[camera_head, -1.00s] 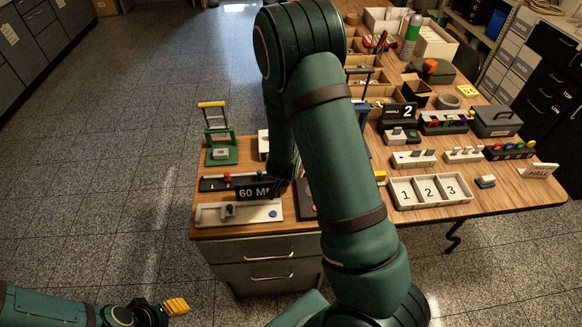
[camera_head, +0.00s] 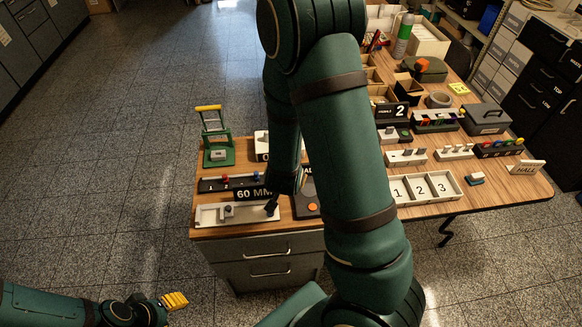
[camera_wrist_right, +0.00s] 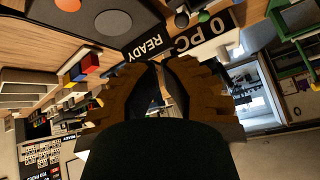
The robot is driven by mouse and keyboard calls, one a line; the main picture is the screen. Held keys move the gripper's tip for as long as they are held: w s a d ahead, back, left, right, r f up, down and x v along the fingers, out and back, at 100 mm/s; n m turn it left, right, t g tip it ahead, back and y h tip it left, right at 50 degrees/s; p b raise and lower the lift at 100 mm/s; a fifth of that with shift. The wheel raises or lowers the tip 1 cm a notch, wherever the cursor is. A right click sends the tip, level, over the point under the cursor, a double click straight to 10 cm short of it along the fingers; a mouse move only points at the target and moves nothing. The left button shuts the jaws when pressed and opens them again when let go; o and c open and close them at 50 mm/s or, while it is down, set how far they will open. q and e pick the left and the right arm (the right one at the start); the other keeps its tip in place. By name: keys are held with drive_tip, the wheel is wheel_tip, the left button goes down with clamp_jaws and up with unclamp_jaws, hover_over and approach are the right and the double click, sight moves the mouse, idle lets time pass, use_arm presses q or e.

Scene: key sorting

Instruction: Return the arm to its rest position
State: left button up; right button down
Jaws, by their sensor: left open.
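My left gripper (camera_head: 175,300) is at the lower left of the head view, with yellow ribbed pads; it is open and empty, over the floor, well apart from the table. My right arm (camera_head: 345,150) crosses the middle of the head view, and its hand is mostly hidden behind the forearm, above the near left part of the worktop. In the right wrist view, the brown ribbed fingers of my right gripper (camera_wrist_right: 162,68) lean close together with a narrow gap.
Below the right arm, the worktop bears a white fixture (camera_head: 245,214), a "60 MM" sign (camera_head: 254,195) and a green stand (camera_head: 217,150). A tray marked 1, 2, 3 (camera_head: 430,200) and a grey box (camera_head: 487,118) stand to the right. The floor at left is clear.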

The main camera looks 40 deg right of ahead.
idle(0.6)
drive_tip(key=a+f+n+y, duration=0.1)
drive_tip(key=a+f, duration=0.1)
drive_tip(key=a, duration=0.1)
drive_tip(key=s+a+f+n+y, duration=0.1)
drive_tip(key=a+f+n, duration=0.1)
drive_tip(key=a, duration=0.1)
drive_tip(key=s+a+f+n+g+y, duration=0.1)
drive_tip(key=a+f+y, duration=0.1)
drive_tip(key=a, duration=0.1)
drive_tip(key=shift+s+a+f+n, duration=0.1)
drive_tip(key=shift+a+f+n, duration=0.2)
drive_tip(key=shift+a, duration=0.05)
drive_tip(key=s+a+f+n+g+y, duration=0.1)
drive_tip(key=s+a+n+y, duration=0.1)
drive_tip(key=a, duration=0.4)
drive_tip(key=s+a+f+n+g+y, duration=0.2)
drive_tip(key=s+a+n+y, duration=0.1)
drive_tip(key=a, duration=0.4)
drive_tip(key=shift+s+a+f+n, duration=0.3)
drive_tip(key=shift+s+n, duration=0.1)
drive_tip(key=shift+s, duration=0.25)
drive_tip(key=shift+d, duration=0.15)
